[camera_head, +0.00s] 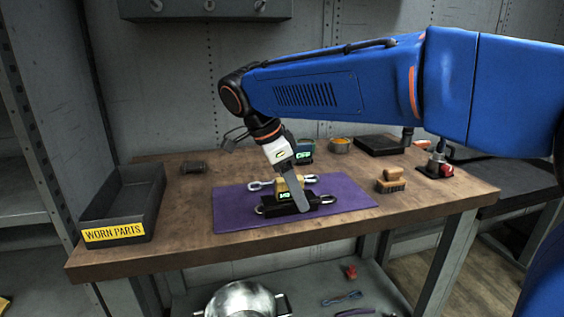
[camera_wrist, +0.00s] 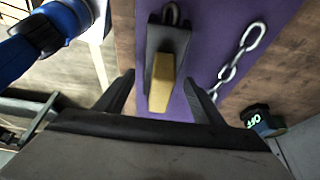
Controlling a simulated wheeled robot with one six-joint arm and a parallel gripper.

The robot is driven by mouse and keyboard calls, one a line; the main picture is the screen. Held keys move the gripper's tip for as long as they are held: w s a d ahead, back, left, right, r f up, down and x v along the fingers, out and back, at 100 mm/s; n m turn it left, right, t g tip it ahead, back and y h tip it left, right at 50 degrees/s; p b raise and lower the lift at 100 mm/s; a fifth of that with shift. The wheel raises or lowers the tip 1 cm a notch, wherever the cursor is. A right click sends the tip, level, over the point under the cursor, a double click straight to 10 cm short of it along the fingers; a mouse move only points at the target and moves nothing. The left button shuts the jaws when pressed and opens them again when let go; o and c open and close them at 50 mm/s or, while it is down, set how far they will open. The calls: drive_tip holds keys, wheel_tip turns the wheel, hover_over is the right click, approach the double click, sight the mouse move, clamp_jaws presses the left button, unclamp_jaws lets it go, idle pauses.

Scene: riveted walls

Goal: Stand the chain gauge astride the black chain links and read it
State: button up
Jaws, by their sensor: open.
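The chain gauge (camera_head: 283,186) is a yellow block with a small lit green display, too small to read surely. It sits over the black chain links (camera_head: 270,212), a dark length with a silver link at each end, on the purple mat (camera_head: 232,222). The wrist view shows the gauge (camera_wrist: 161,84) on the black links (camera_wrist: 168,40); whether it straddles them fully is hidden. In the wrist view my fingertips (camera_wrist: 159,76) are spread either side of the gauge, with gaps.
A silver chain (camera_wrist: 228,72) lies beside the black links. Behind the mat stands a device (camera_head: 305,151) showing OFF. A WORN PARTS bin (camera_head: 150,190) is at left. A brush (camera_head: 390,181) and a red-based item (camera_head: 436,166) stand right. The mat's left part is clear.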

drive_tip(key=v, duration=1.6)
drive_tip(key=s+d+f+n+y, duration=0.15)
drive_tip(key=d+f+n, duration=0.3)
drive_tip(key=d, duration=0.55)
drive_tip(key=s+d+f+n+y, duration=0.1)
drive_tip(key=s+d+f+n, duration=0.3)
drive_tip(key=d, duration=0.7)
drive_tip(key=s+d+f+n+t, duration=0.1)
drive_tip(key=s+d+f+n, duration=0.1)
drive_tip(key=s+d+f, duration=0.2)
drive_tip(key=s+d+f+n+t+y, duration=0.1)
drive_tip(key=s+d+f, duration=0.3)
drive_tip(key=f, duration=0.6)
drive_tip(key=s+d+f+n+t+y, duration=0.1)
drive_tip(key=s+d+f+n, duration=0.2)
drive_tip(key=f, duration=0.4)
drive_tip(key=shift+s+d+t, duration=0.3)
drive_tip(key=shift+s+d, duration=0.35)
drive_tip(key=shift+s, duration=0.6)
